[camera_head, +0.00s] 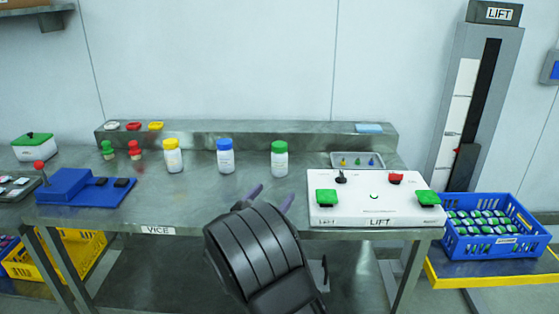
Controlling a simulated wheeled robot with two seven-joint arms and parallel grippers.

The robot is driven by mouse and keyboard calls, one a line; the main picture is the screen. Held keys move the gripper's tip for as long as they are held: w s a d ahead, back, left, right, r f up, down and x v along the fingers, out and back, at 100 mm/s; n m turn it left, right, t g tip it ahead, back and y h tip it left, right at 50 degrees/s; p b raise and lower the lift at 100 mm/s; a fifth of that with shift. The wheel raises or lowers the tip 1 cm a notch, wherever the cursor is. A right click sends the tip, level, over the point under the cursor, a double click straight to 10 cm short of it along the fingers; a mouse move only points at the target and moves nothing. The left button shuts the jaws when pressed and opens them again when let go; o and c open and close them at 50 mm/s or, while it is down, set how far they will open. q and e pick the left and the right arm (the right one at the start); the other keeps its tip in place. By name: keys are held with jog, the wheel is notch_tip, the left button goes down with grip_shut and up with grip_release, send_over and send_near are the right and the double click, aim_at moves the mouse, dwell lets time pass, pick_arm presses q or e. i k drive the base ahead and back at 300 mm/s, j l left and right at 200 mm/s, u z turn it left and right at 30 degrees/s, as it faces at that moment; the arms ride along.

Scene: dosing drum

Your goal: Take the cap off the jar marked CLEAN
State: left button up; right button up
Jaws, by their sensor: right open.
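Three white jars stand upright in a row on the metal bench: a yellow-capped jar (174,161), a blue-capped jar (226,161) and a green-capped jar (279,165). All three caps are on. The print on their labels is too small to read, so I cannot tell which is marked CLEAN. My right gripper (271,196) comes in from the bottom, near the front edge of the bench. Its two purple-grey fingers are apart with nothing between them. It is in front of the green-capped jar and apart from it. My left gripper is not in view.
A blue vice (73,186) sits at the left of the metal bench (190,205). A white LIFT panel (370,208) with green pads stands right of my gripper. A small tray (345,158) lies behind it. Coloured lids (133,126) rest on the back ledge. A blue crate (490,241) stands far right.

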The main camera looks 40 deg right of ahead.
aim_at(278, 161)
jog(key=i+l, duration=0.8)
